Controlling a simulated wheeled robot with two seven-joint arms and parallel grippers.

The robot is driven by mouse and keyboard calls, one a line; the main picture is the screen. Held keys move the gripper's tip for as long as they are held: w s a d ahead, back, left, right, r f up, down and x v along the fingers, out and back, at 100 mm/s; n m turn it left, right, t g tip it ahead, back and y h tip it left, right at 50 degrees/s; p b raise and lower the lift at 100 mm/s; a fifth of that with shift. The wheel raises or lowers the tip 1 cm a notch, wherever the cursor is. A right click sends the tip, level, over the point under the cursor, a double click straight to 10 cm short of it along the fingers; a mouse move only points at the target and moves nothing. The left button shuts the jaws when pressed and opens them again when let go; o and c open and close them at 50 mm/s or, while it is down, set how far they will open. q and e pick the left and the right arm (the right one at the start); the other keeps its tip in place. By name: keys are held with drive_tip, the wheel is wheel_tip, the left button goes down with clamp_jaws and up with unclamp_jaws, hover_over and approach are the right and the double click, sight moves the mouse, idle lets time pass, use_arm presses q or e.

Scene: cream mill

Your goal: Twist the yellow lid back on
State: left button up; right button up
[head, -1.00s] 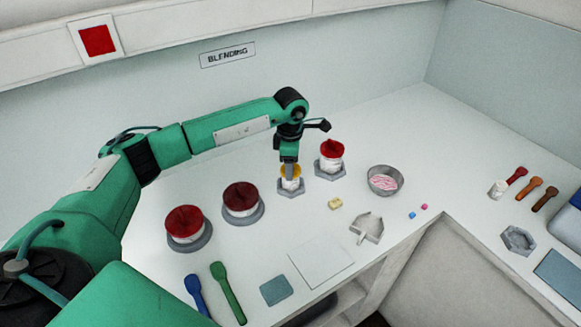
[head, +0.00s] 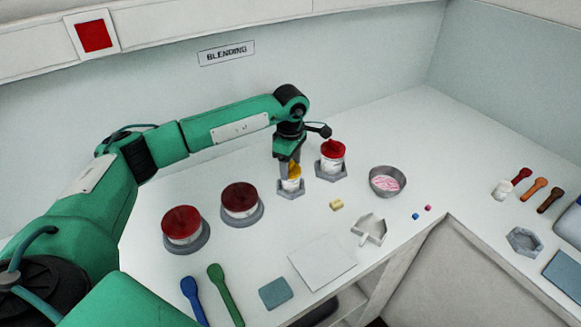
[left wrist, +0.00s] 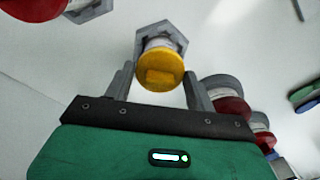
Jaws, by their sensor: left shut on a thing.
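The yellow lid (left wrist: 160,70) sits on top of a small white jar (head: 291,185). The jar stands in a grey hexagonal holder (head: 298,191) on the counter. My left gripper (head: 289,168) points down from above, with its fingers at either side of the lid. It is shut on the yellow lid, which also shows in the head view (head: 294,171). In the left wrist view the lid lies between the two finger tips, with its raised grip bar facing the camera. I cannot tell how tightly the lid is seated. My right gripper is not in view.
A red-lidded jar (head: 331,151) stands in a holder close to the right. Two larger red-lidded jars (head: 182,224) (head: 240,198) are at the left. A grey bowl (head: 376,176) and a small yellow block (head: 336,204) lie right. A white sheet (head: 322,261) lies in front.

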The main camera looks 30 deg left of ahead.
use_arm(q)
drive_tip(key=shift+f+m+b, duration=0.1)
drive_tip(key=shift+m+b, duration=0.25)
drive_tip(key=shift+m, duration=0.55)
drive_tip(key=shift+m, duration=0.3)
drive_tip(key=shift+m+b, duration=0.6)
drive_tip(key=shift+b, duration=0.1)
drive_tip(key=shift+m, duration=0.6)
drive_tip(key=o, duration=1)
